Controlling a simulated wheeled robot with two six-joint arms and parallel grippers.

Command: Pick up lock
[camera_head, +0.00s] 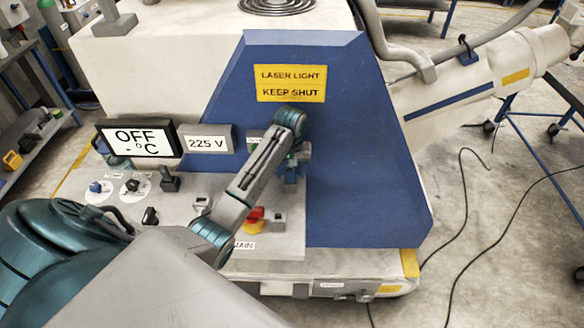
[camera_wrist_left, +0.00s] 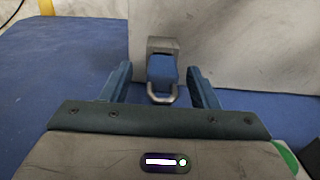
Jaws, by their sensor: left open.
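The lock (camera_wrist_left: 162,70) shows in the left wrist view as a small blue body with a silver U-shaped shackle towards me. It sits at a grey block with a blue surface around it; whether it is attached there I cannot tell. My left gripper (camera_wrist_left: 158,70) is open, with one blue finger on each side of the lock and gaps visible on both sides. In the head view the left gripper (camera_head: 290,180) is in front of the blue panel, largely covered by my own arm, and I cannot make out the lock there. My right gripper is not in view.
The blue panel (camera_head: 370,150) carries a yellow "LASER LIGHT KEEP SHUT" sign (camera_head: 291,83). To its left are an OFF display (camera_head: 140,138), a 225 V display (camera_head: 206,140) and knobs. A red switch (camera_head: 254,218) is close below my arm. A white tube (camera_head: 480,75) extends right.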

